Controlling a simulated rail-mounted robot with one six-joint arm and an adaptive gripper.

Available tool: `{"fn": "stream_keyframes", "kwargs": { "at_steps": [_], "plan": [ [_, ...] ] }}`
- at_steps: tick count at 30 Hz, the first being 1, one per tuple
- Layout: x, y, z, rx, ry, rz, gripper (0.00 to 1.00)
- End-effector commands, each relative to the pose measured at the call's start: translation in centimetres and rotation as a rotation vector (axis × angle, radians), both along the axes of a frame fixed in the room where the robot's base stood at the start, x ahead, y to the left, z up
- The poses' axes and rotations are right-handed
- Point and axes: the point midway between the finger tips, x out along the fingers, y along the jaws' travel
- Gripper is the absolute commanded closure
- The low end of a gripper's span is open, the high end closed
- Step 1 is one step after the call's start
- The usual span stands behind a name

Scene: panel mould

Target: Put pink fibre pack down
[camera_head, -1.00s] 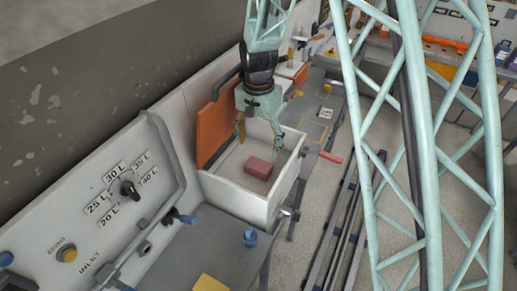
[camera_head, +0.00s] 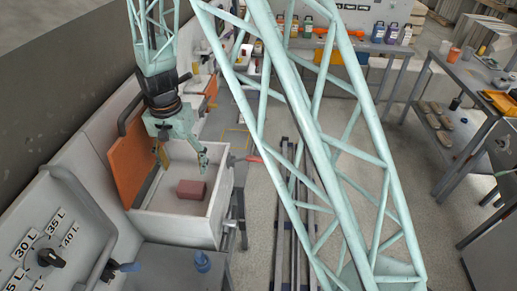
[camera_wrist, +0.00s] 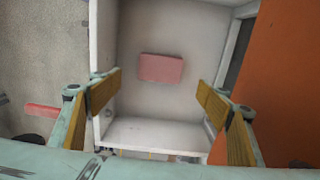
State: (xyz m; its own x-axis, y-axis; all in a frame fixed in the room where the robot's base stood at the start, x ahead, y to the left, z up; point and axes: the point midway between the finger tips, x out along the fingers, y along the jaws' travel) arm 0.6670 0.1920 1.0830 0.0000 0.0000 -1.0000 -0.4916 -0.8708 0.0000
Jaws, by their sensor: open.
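The pink fibre pack (camera_head: 191,189) is a small pink block lying flat on the floor of a white open box (camera_head: 222,207). In the wrist view the pack (camera_wrist: 161,68) lies away from the box walls, beyond my fingertips. My gripper (camera_head: 183,160) is above the box, pointing down, with its fingers spread wide. In the wrist view the gripper (camera_wrist: 158,87) has yellow-brown finger pads far apart with nothing between them. The pack is apart from both fingers.
An orange panel (camera_head: 131,164) stands up along the box's left side. A red handle (camera_head: 247,159) sticks out at its right. A dial panel (camera_head: 48,257) is at the lower left. Rails (camera_head: 290,220) run along the floor to the right. Shelving stands farther right.

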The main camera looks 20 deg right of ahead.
Motion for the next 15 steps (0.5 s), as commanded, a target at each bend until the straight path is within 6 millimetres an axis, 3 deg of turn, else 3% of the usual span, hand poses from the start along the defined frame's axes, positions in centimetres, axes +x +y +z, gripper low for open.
{"fn": "stream_keyframes", "kwargs": {
  "at_steps": [8, 15],
  "plan": [
    [-0.2, -0.4, 1.1, 0.002, -0.005, 0.006, 0.3],
    [-0.9, -1.5, 4.0, 0.005, -0.021, 0.027, 0.3]
  ]
}}
